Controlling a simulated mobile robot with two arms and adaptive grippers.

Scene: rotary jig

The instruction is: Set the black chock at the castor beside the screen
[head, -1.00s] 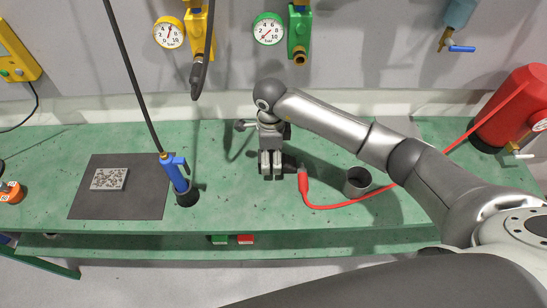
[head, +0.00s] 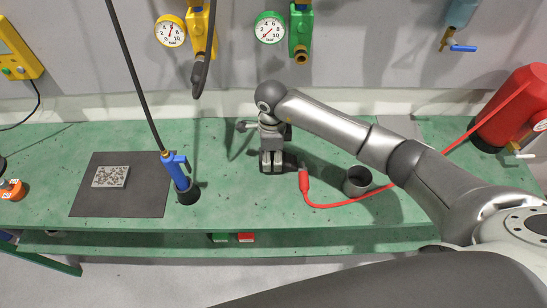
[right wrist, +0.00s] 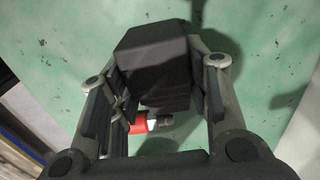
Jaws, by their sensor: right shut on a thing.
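The black chock (right wrist: 155,65) is a dark block between the two fingers of my right gripper (head: 271,166) in the right wrist view. My right gripper is shut on it, low over the green bench. In the head view the chock (head: 289,161) is mostly hidden by the fingers, with a dark part showing at their right. I cannot tell whether it rests on the bench or is lifted. I see no castor and no screen in these views. My left gripper is not in view.
A red hose (head: 345,204) ends just right of the gripper, near a grey cup (head: 357,180). A blue tool (head: 176,172) stands in a black holder at the left, beside a dark mat (head: 120,203). A red tank (head: 512,105) is at the right. Bench between tool and gripper is clear.

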